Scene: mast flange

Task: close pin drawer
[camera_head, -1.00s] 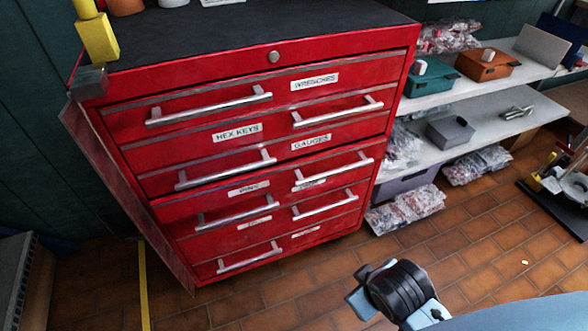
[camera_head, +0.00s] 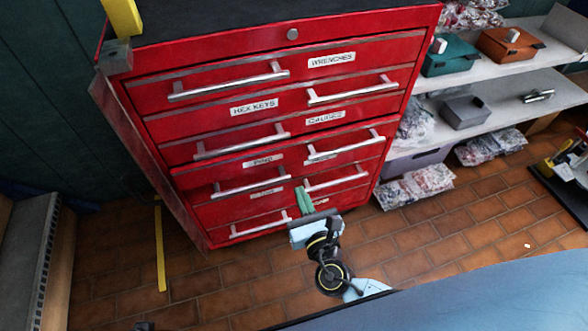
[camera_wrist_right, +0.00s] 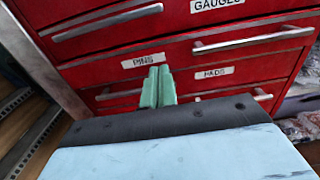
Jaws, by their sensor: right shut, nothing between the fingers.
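The red drawer labelled PINS (camera_head: 205,179) is in the lower half of the red cabinet, its label on the left and its silver handle (camera_head: 345,146) on the right. Its front appears to stand slightly proud of the drawers above. The label and front also show in the wrist view (camera_wrist_right: 95,76). My right gripper (camera_head: 303,201) has green fingers, shut and empty, pointing at the lower drawers. In the wrist view its fingertips (camera_wrist_right: 158,86) overlap the drawer front just below and right of the PINS label. Contact cannot be told. My left gripper is out of view.
Other drawers, including WRENCHES (camera_head: 230,80), look shut; their handles project forward. White shelves (camera_head: 500,95) with boxes and bagged parts stand to the right. A grey rack (camera_head: 50,265) is at lower left. Tiled floor (camera_head: 440,225) in front of the cabinet is clear.

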